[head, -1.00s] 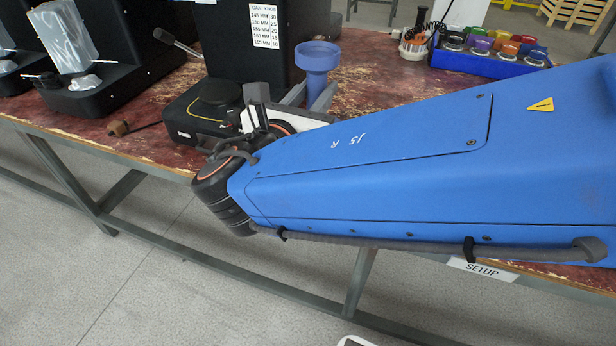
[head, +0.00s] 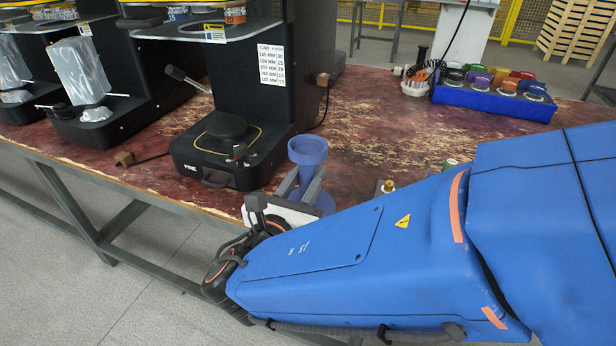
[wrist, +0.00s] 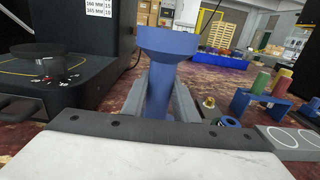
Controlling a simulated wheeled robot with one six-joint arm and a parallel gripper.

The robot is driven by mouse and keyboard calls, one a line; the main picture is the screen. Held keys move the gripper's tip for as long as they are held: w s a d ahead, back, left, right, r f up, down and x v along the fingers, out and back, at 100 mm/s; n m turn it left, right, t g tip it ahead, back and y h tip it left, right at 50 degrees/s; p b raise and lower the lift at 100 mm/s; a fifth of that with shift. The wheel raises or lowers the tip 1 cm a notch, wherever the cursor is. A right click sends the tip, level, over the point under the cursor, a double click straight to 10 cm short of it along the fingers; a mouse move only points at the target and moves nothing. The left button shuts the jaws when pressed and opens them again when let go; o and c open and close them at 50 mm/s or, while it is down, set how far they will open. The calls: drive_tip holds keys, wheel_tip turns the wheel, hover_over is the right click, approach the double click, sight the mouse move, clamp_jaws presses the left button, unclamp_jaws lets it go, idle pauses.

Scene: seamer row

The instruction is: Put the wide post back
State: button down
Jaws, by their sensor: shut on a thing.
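The wide post (head: 307,151) is blue, with a broad cup-like head on a narrower stem. It is upright between the two grey fingers of my gripper (head: 300,184), in front and to the right of the black machine. In the wrist view the post (wrist: 166,44) stands between the fingers of my gripper (wrist: 160,95), which are shut on its stem. Its lower end is partly hidden by my gripper, so I cannot tell whether it touches the table.
A black machine (head: 215,165) with a round plate stands left of the post. A blue rack (wrist: 268,98) with coloured posts is at right in the wrist view, near a grey plate with rings (wrist: 285,138). A blue tray (head: 490,100) of coloured pots is farther back.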

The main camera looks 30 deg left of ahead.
drive_tip(key=shift+f, duration=0.35)
drive_tip(key=c, duration=1.4)
unclamp_jaws()
drive_tip(key=shift+r, duration=0.1)
drive_tip(key=shift+s, duration=0.1)
drive_tip(key=s+d, duration=0.1)
drive_tip(key=s, duration=1)
drive_tip(key=shift+s+d, duration=0.15)
drive_tip(key=shift+s, duration=0.25)
